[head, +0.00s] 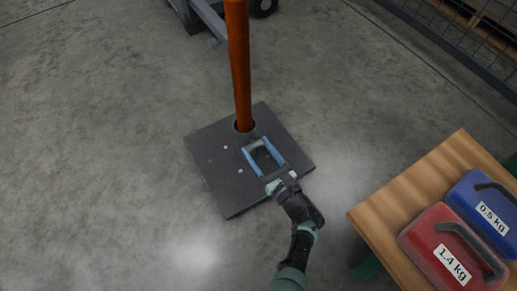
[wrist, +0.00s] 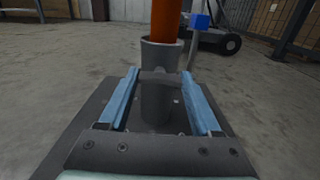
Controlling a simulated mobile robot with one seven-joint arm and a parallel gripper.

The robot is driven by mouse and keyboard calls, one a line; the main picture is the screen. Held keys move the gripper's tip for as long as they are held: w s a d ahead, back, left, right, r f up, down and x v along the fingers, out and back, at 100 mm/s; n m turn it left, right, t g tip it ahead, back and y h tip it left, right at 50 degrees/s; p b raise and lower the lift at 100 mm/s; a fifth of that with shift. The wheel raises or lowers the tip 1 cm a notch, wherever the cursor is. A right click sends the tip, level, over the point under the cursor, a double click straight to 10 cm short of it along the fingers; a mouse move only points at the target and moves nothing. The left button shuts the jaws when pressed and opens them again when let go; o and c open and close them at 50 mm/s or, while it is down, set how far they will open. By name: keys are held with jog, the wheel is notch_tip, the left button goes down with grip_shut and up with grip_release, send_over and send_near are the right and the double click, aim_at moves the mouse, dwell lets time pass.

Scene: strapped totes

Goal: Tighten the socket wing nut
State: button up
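The grey wing nut (wrist: 160,76) shows in the wrist view as a short, nearly level bar across the front of the grey socket (wrist: 158,105). The socket is an upright tube around the foot of the orange post (wrist: 166,20). My gripper (head: 257,146) has its blue fingers far apart, one on each side of the wing nut. In the wrist view the fingertips (wrist: 160,72) are close to the ends of the bar. I cannot tell whether they touch it. In the head view the nut is small and dark between the fingertips.
The post stands on a dark square base plate (head: 213,170) with small bolt heads. A wooden table (head: 376,215) at the right holds a red 1.4 kg weight (head: 432,252) and a blue 0.5 kg weight (head: 470,200). A grey wheeled cart (head: 205,18) stands behind. The floor at left is clear.

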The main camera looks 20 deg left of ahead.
jog(key=c, duration=0.7)
jog(key=shift+c, duration=0.2)
jog(key=shift+m, duration=0.3)
